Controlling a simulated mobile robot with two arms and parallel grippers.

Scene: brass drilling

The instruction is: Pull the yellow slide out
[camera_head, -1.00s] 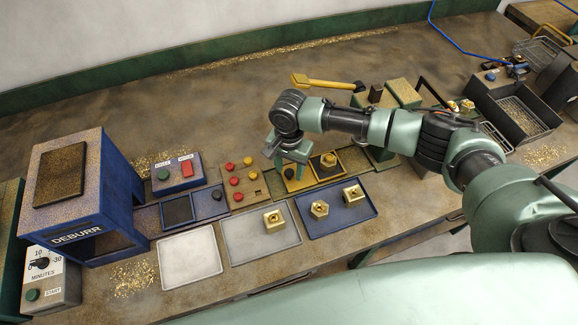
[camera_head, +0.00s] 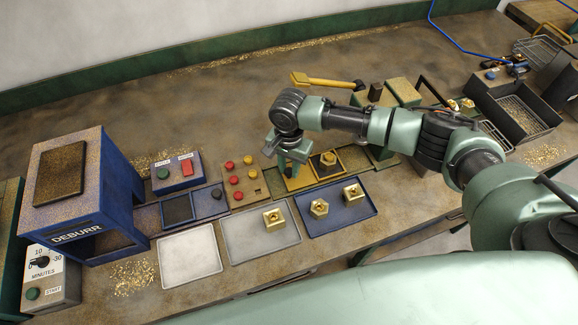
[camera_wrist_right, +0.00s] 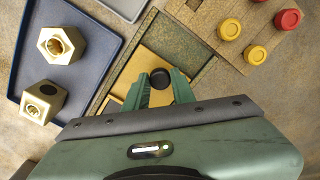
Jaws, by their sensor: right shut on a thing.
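The yellow slide (camera_head: 299,184) lies in a green track on the bench, behind the blue tray, with a brass part (camera_head: 328,159) in a dark seat toward its right. A black knob (camera_head: 288,171) stands at the slide's left end; it also shows in the right wrist view (camera_wrist_right: 160,78). My right gripper (camera_head: 289,166) points down over that end. In the right wrist view its fingers (camera_wrist_right: 163,88) are on either side of the knob, shut on it. The fingers hide part of the slide. My left gripper is not in view.
A wooden panel with red and yellow buttons (camera_head: 239,194) stands just left of the track. The blue tray (camera_head: 340,223) in front holds two brass parts. A grey tray (camera_head: 250,240) and a white tray (camera_head: 189,259) lie farther left. The blue deburr machine (camera_head: 75,212) is at far left.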

